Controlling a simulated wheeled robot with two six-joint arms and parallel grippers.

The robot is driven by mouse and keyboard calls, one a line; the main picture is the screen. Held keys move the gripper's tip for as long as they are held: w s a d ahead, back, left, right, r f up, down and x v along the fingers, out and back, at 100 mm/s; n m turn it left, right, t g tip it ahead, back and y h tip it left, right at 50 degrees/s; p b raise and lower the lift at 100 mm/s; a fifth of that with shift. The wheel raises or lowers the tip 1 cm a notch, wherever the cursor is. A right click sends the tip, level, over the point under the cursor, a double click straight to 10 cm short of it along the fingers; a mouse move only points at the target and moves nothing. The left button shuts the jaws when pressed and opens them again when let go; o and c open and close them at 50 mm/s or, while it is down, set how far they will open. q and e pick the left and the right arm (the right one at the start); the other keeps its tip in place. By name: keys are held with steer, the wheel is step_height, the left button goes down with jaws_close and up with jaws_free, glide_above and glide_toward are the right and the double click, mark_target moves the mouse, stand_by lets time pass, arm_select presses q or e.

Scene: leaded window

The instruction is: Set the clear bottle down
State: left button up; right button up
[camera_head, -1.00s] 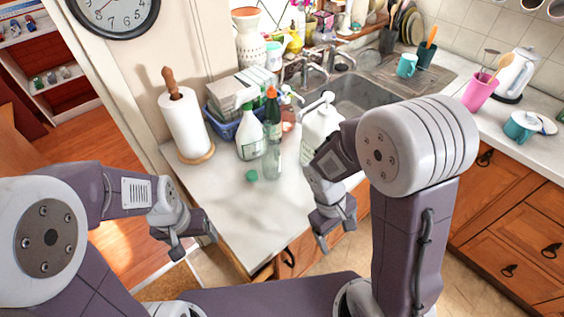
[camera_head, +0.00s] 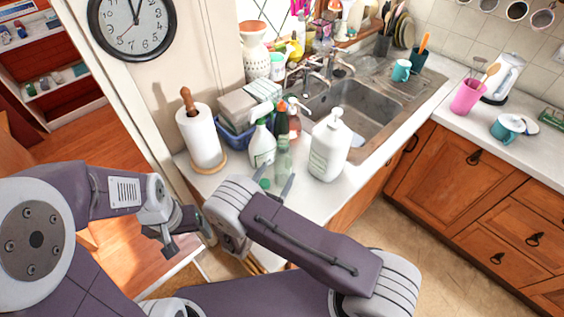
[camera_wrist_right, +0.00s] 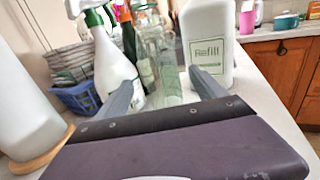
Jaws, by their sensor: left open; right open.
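The clear bottle (camera_head: 283,160) stands upright on the white counter. It also shows in the right wrist view (camera_wrist_right: 159,62), just beyond and between the fingers. My right gripper (camera_head: 273,183) is open and empty, pointing at the bottle from the counter's front side. In the right wrist view its two fingers (camera_wrist_right: 162,97) lie apart; I cannot tell whether either touches the glass. My left gripper (camera_head: 189,238) is open and empty, off the counter at the lower left.
A white spray bottle (camera_head: 262,148) stands left of the clear bottle, a large white pump bottle (camera_head: 328,150) right of it. Dark bottles stand close behind. A paper towel roll (camera_head: 203,137) and blue basket (camera_head: 234,140) are to the left. The sink (camera_head: 352,105) lies behind right.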

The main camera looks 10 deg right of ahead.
mark_target(279, 170)
steer(key=shift+d, duration=0.15)
steer(key=p+x, duration=0.2)
steer(key=x, duration=0.2)
steer(key=shift+w+d, duration=0.15)
steer(key=shift+w, duration=0.15)
steer(key=shift+w+d+f, duration=0.15)
steer(key=shift+w+d, duration=0.05)
steer(key=shift+w, duration=0.2)
steer(key=shift+s, duration=0.15)
steer(key=shift+c, duration=1)
steer(key=c, duration=1.4)
